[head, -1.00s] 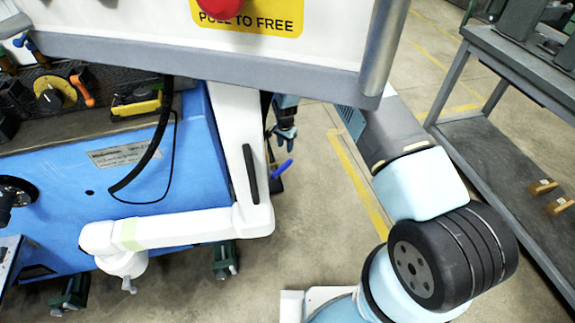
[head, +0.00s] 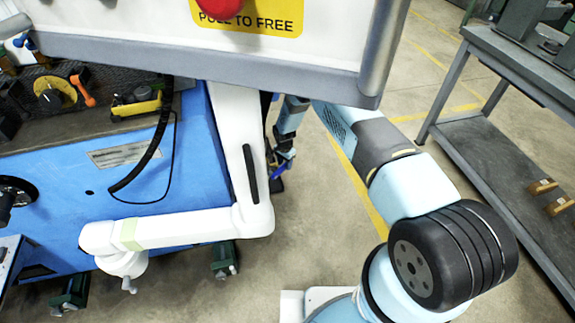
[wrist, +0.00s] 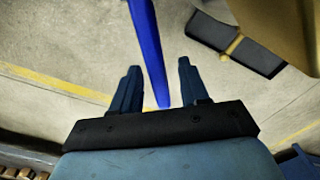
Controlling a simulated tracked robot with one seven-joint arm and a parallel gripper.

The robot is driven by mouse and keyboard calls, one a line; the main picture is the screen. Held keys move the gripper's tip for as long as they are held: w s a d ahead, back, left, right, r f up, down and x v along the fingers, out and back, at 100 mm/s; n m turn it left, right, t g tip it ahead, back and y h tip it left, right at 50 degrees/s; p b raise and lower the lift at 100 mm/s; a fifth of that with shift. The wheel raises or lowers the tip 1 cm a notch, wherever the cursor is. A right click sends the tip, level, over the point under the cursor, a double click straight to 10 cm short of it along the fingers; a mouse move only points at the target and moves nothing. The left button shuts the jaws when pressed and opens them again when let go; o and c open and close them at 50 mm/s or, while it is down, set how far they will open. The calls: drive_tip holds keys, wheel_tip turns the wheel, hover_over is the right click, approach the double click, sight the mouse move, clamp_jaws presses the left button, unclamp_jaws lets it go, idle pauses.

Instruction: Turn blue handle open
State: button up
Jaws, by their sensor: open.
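The blue handle (wrist: 150,55) is a long bar in the wrist view. It comes down from the top edge, and its end lies between the two fingers of my gripper (wrist: 158,82). The fingers stand apart on either side of it, and a gap shows on both sides. In the head view my gripper (head: 284,160) is beside the white arm of the machine, and only a bit of the blue handle (head: 276,172) shows behind it. What the handle is attached to is hidden.
The machine's white support arm (head: 240,150) and blue body (head: 140,180) are left of my gripper. The grey-edged control panel (head: 220,60) hangs above. A grey shelf cart (head: 500,160) stands at the right. Open floor lies between the cart and my arm.

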drive_tip(key=shift+f, duration=0.35)
drive_tip(key=c, duration=0.7)
clamp_jaws()
drive_tip(key=shift+a+r, duration=0.1)
